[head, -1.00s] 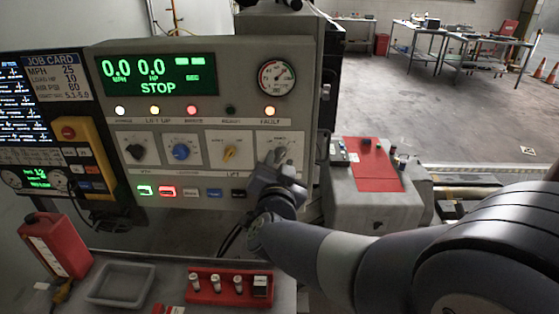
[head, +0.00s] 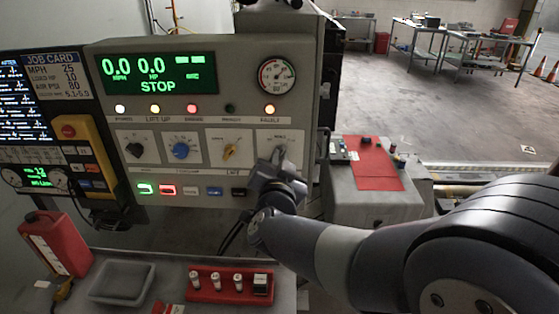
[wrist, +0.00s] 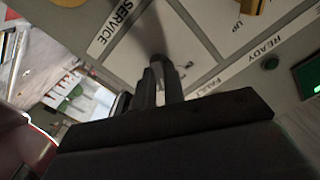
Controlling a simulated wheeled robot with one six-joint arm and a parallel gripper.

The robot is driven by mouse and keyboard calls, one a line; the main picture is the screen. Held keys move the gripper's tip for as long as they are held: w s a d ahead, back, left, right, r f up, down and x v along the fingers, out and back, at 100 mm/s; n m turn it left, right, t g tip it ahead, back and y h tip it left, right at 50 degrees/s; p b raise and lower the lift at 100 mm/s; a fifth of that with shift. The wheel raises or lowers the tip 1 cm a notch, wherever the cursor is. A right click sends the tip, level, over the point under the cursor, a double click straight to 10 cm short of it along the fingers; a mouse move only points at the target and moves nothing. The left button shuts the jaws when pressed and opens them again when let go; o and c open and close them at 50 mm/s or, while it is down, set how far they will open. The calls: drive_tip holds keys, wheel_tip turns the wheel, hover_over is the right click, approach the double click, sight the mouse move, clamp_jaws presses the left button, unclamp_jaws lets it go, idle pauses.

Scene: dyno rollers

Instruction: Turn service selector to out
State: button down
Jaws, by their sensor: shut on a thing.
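The service selector (wrist: 157,52) is the rightmost knob on the grey control panel (head: 240,58). In the wrist view it is a dark grey, blurred shape beside the SERVICE label (wrist: 117,22). My gripper (head: 279,158) reaches up to it from below in the head view and is shut on it. The two fingers (wrist: 161,82) show in the wrist view on either side of the knob's near end. In the head view the fingers hide most of the knob, and I cannot read which mark it points to.
A row of push buttons runs below. A red-topped grey box (head: 372,165) stands right of the panel. A red tray (head: 205,293) lies below.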

drive_tip(key=shift+f, duration=0.1)
drive_tip(key=m+b, duration=0.2)
drive_tip(key=shift+m+b, duration=0.3)
drive_tip(key=shift+b, duration=0.05)
drive_tip(key=c, duration=1.5)
unclamp_jaws()
drive_tip(key=shift+s, duration=0.1)
drive_tip(key=s, duration=1)
drive_tip(key=shift+s+a, duration=0.15)
drive_tip(key=shift+s, duration=0.2)
